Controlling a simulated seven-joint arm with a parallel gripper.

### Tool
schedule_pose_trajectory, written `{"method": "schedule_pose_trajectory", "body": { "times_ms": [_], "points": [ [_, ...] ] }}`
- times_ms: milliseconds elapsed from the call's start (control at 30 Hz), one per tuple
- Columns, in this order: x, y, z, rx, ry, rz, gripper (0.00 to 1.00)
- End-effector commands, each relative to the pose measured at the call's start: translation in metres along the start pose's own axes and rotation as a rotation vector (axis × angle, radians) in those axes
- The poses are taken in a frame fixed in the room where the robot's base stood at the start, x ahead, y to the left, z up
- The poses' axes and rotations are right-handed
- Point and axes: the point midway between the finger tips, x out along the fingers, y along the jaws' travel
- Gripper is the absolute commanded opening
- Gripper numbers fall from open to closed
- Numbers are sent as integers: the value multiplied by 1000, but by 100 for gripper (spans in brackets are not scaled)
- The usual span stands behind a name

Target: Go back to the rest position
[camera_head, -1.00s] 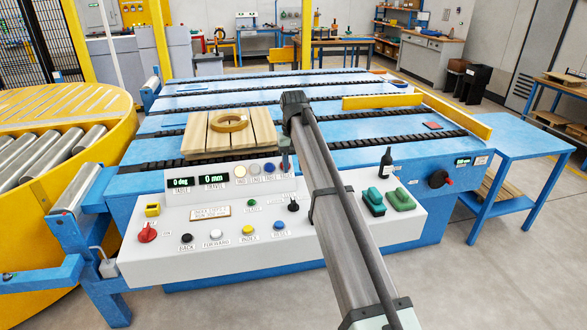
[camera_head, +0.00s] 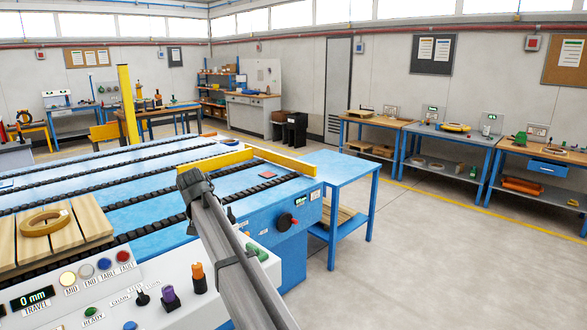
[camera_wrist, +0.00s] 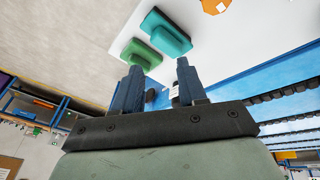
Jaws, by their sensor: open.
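My gripper (camera_wrist: 157,78) is open and empty in the wrist view, with its two dark fingers apart. In that view a teal block (camera_wrist: 166,33) and a green block (camera_wrist: 140,53) lie on the white panel beyond the fingertips, apart from them. In the head view my arm rises from the bottom middle, and my fingers cannot be made out. The green block also shows there (camera_head: 257,252) just right of my arm. A tan ring-shaped coil (camera_head: 45,221) lies on a wooden pallet (camera_head: 91,218) at the left.
The blue conveyor table (camera_head: 150,209) with black chains fills the left. A yellow rail (camera_head: 281,159) runs along its far right. A control panel (camera_head: 110,285) with buttons, a purple knob (camera_head: 170,299) and an orange knob (camera_head: 198,279) stands in front. A blue side table (camera_head: 342,168) stands right; floor beyond is clear.

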Motion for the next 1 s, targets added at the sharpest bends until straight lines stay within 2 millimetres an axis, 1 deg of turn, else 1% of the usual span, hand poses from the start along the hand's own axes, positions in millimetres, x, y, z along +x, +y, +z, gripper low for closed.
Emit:
{"method": "schedule_pose_trajectory", "body": {
  "times_ms": [33, 67, 100, 167, 200, 233, 267, 300, 367, 400, 467, 500, 567, 600, 767, 800, 967, 1000],
  "points": [
    [12, 35, 5, 73, 20, 29, 42],
    [20, 52, 6, 113, 31, 46, 42],
    [33, 73, 8, 160, 42, 66, 42],
    [57, 100, 16, 212, 46, 94, 42],
    [76, 115, 22, 232, 40, 107, 42],
    [90, 122, 28, 239, 32, 115, 42],
    [103, 128, 33, 241, 23, 120, 42],
    [120, 135, 41, 241, 9, 125, 42],
    [144, 142, 53, 234, -15, 130, 42],
    [159, 147, 62, 228, -32, 132, 42],
    [182, 153, 75, 216, -57, 134, 42],
    [196, 157, 85, 208, -75, 133, 42],
    [218, 163, 100, 195, -103, 133, 42],
    [232, 167, 110, 188, -121, 133, 42],
    [284, 183, 155, 159, -193, 126, 42],
    [296, 186, 167, 151, -212, 125, 42],
    [341, 202, 216, 127, -283, 112, 42],
    [351, 206, 228, 122, -301, 109, 42]
  ]
}}
